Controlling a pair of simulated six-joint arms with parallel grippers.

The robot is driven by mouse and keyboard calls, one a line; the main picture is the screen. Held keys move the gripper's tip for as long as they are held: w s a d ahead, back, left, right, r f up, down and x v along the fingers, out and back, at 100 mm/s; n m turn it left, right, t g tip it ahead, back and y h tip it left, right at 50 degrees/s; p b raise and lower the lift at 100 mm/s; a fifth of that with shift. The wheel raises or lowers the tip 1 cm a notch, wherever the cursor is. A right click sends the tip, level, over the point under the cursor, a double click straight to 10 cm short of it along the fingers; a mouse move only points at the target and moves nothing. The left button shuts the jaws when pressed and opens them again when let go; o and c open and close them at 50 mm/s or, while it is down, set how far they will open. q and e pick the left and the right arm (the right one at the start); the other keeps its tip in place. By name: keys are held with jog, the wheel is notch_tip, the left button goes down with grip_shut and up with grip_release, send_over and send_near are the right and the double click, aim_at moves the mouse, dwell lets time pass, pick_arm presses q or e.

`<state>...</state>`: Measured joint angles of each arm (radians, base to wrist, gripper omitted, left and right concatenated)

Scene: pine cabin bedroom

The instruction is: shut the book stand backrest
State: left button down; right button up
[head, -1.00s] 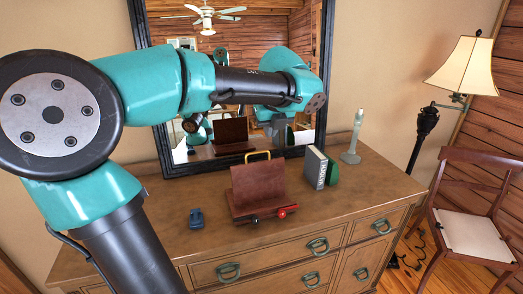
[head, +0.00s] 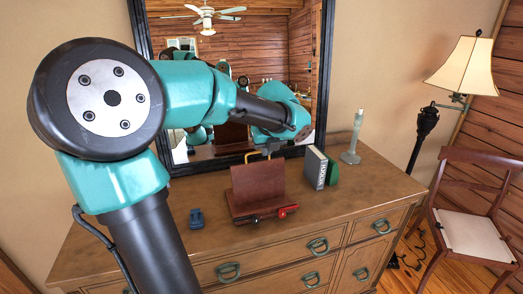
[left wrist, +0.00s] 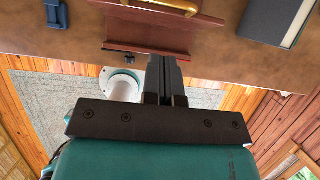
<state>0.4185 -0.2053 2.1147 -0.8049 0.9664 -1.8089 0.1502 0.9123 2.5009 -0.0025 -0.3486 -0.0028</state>
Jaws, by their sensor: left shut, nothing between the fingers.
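The book stand is reddish-brown, on the dresser top. Its backrest (head: 258,186) stands up, leaning slightly back, with a brass handle (head: 254,155) on its top edge. Its base (head: 262,213) has a black and a red knob in front. My left gripper (head: 272,147) is shut and empty, just above and behind the backrest's top edge, close to the handle. In the left wrist view the shut fingers (left wrist: 164,64) point toward the stand (left wrist: 148,38); I cannot tell whether they touch it. My right gripper is not in view.
A grey book (head: 315,168) with a green thing behind it stands right of the stand. A pale candlestick-like object (head: 353,138) is farther right. A small blue object (head: 196,218) lies to the left. A framed mirror (head: 319,75) stands behind. The dresser's front left is clear.

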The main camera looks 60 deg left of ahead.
pick_arm(q)
jog(key=a+f, duration=0.2)
jog(key=a, duration=0.1)
jog(key=a+f, duration=0.1)
jog(key=shift+w+a, duration=0.15)
jog(key=shift+w, duration=0.25)
jog(key=shift+w, duration=0.1)
